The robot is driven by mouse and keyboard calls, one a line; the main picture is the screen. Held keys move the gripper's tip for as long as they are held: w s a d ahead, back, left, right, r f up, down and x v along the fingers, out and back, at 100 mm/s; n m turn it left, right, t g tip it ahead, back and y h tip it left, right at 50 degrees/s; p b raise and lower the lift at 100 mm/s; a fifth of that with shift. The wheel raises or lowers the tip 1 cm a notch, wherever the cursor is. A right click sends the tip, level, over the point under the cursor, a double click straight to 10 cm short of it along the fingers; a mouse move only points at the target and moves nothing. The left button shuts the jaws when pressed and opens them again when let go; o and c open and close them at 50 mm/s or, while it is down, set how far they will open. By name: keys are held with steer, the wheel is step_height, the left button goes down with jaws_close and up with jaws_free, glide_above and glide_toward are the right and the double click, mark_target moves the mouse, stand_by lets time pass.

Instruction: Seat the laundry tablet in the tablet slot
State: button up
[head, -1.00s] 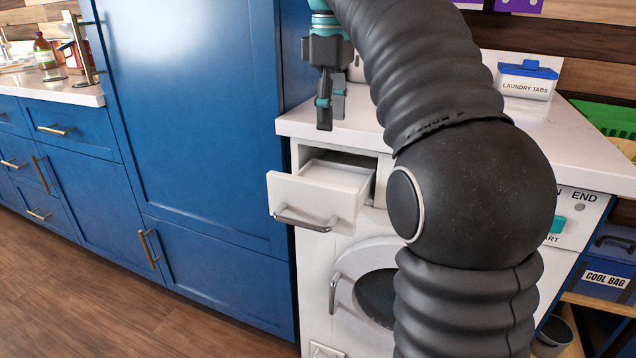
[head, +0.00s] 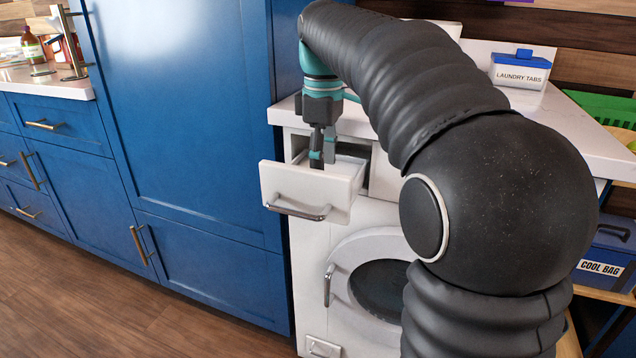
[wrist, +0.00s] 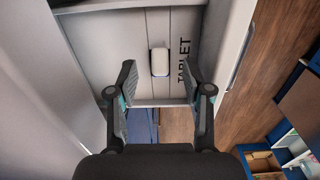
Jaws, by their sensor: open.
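The laundry tablet (wrist: 159,62) is a small white rounded block in the open drawer (head: 309,190). In the wrist view it lies beside the word TABLET on the drawer's floor (wrist: 118,52). A dark edge of the tablet slot (wrist: 160,75) shows around its lower end. I cannot tell whether the tablet sits fully down in it. My gripper (wrist: 160,78) is open, with one finger to each side of the tablet and a gap on both sides. In the head view my gripper (head: 322,160) points down into the drawer, whose front hides the tablet.
The drawer belongs to a white washing machine (head: 340,240) under a pale worktop (head: 570,125). A tall blue cabinet (head: 180,120) stands close on the left. A laundry tabs box (head: 520,72) sits at the back of the worktop. My arm hides much of the machine's right side.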

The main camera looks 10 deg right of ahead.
step_height(320, 180, down, 2)
steer(key=shift+f, duration=0.15)
jaws_close()
stand_by(0.4)
